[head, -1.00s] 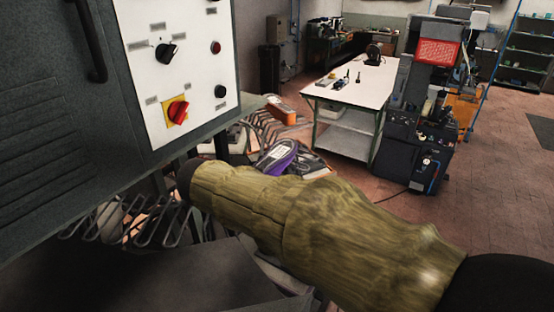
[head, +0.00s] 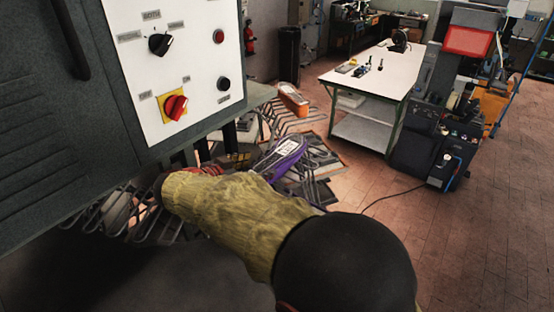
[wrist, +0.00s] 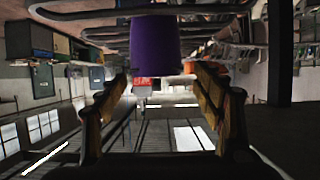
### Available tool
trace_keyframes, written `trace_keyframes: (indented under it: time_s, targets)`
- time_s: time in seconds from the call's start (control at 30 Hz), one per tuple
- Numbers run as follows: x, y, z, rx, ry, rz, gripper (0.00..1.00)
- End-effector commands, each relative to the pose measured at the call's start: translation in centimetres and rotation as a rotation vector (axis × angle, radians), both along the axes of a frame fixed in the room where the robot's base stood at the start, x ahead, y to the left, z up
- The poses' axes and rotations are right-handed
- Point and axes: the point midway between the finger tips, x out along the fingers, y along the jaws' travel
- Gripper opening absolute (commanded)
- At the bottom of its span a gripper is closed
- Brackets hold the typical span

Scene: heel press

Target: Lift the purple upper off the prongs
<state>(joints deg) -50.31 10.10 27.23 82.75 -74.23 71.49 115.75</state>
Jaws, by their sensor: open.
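The purple upper (head: 284,153) lies on the grey metal prongs of a rack, beyond my sleeved arm in the head view. A pale label shows on its top. In the wrist view a purple upper (wrist: 155,43) hangs in the picture's upper middle, just beyond the fingertips and between their lines. My gripper (wrist: 158,78) is open, with one finger on each side and nothing held between them. I cannot tell whether the fingertips touch the upper.
A dark machine with a white control panel (head: 173,62) stands close on the left. Bent metal prongs (head: 125,215) show below it. An orange upper (head: 292,98) lies farther back on the rack. A white-topped table (head: 375,72) stands behind; the tiled floor at right is clear.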

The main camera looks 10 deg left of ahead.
Motion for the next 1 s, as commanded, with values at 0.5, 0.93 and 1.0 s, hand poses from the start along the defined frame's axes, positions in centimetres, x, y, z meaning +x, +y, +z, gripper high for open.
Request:
trace_keyframes:
  time_s: [0.5,0.93,1.0]
  targets:
    - [2.8,-1.9,-1.6,0.000,0.001,0.000,0.66]
    - [2.8,-1.9,-1.6,0.000,0.001,0.000,0.42]
    - [2.8,-1.9,-1.6,-0.001,0.000,0.000,0.38]
